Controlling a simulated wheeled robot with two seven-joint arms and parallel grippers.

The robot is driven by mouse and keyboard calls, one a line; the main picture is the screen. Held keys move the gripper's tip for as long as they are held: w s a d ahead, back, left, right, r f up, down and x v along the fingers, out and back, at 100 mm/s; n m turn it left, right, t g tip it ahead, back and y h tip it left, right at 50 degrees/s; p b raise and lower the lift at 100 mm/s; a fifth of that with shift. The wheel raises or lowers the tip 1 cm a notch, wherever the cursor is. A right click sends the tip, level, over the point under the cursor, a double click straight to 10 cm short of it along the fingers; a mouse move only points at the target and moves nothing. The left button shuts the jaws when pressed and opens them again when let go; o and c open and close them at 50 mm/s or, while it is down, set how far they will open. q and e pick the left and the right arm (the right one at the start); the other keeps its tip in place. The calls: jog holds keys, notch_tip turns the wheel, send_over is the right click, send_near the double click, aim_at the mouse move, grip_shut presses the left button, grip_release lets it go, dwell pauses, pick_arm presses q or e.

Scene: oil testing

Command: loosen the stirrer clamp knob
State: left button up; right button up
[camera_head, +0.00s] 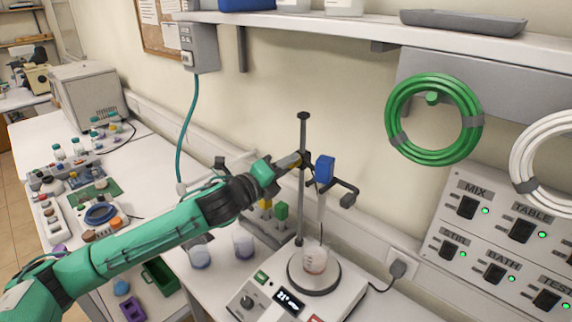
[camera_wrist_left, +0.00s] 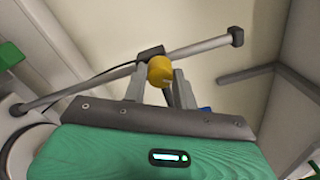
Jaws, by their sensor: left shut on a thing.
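The yellow clamp knob (camera_wrist_left: 160,70) sits on the dark clamp (camera_wrist_left: 151,52) on the stirrer's grey upright rod (camera_head: 302,138). My left gripper (camera_head: 294,163) reaches the rod from the left. In the left wrist view, the fingers of my left gripper (camera_wrist_left: 160,84) stand on both sides of the knob and are shut on it. The blue stirrer motor (camera_head: 325,170) hangs just right of the rod, above a beaker (camera_head: 315,259) on the hot plate (camera_head: 335,278). In the head view the gripper hides most of the knob. My right gripper is not in view.
A dark side arm (camera_head: 347,198) sticks out right of the motor. Two beakers (camera_head: 200,256) (camera_head: 243,244) stand left of the hot plate, under my left arm. A shelf (camera_head: 430,40) and a green hose coil (camera_head: 395,137) are on the wall. A switch panel (camera_head: 480,243) is at right.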

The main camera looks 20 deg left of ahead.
pick_arm(q)
jog(key=shift+n+y+p, duration=0.3)
jog(key=shift+n+p, duration=0.1)
jog(key=shift+n, duration=3.7)
jog(key=o, duration=1)
